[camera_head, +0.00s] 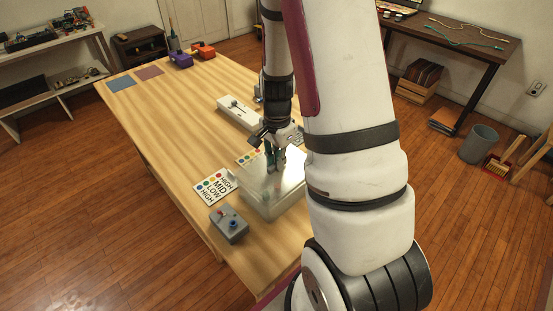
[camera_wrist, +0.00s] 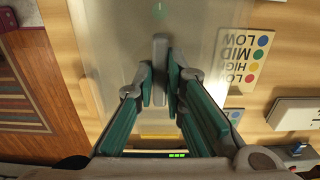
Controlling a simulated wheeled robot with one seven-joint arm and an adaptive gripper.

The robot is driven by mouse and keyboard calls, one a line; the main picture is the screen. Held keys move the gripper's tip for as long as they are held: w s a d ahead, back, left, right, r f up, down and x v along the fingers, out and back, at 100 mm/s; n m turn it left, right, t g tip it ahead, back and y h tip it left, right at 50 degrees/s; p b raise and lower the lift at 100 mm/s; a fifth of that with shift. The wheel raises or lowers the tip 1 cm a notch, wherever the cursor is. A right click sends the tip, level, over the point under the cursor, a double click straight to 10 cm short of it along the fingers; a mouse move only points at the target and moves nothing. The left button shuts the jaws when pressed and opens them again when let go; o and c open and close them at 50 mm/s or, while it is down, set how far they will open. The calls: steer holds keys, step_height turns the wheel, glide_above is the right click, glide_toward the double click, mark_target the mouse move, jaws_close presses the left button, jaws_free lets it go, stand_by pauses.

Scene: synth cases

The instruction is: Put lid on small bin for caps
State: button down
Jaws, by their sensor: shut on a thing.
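A pale, translucent lid (camera_wrist: 205,45) with a grey bar handle (camera_wrist: 160,52) fills the middle of the wrist view. My gripper (camera_wrist: 160,84), with its green fingers, is shut on the handle. In the head view my gripper (camera_head: 275,165) points down at the lid (camera_head: 292,172). The pale small bin (camera_head: 272,205) is under the lid near the table's front edge, partly hidden by my arm. I cannot tell whether the lid rests fully on the rim. A blurred green spot shows through the lid.
A grey box with knobs (camera_head: 229,224) and a LOW/MID/HIGH card (camera_head: 214,187) lie left of the bin. A white device (camera_head: 238,113) is behind it. Orange (camera_head: 202,50) and purple (camera_head: 180,59) things stand at the far end. The table's left middle (camera_head: 165,120) is clear.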

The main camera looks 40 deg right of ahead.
steer(key=shift+f+b, duration=0.35)
steer(key=shift+f, duration=0.25)
steer(key=c, duration=1.6)
jaws_free()
steer(key=shift+o, duration=0.2)
steer(key=shift+r, duration=0.1)
step_height(320, 180, up, 12)
steer(key=s+a+r+n+t, duration=0.4)
steer(key=s+a+r+n, duration=1.1)
steer(key=a+r+n, duration=0.1)
steer(key=shift+s+a+n+p, duration=0.35)
steer(key=shift+a+n+p, duration=0.05)
steer(key=shift+a+n, duration=0.45)
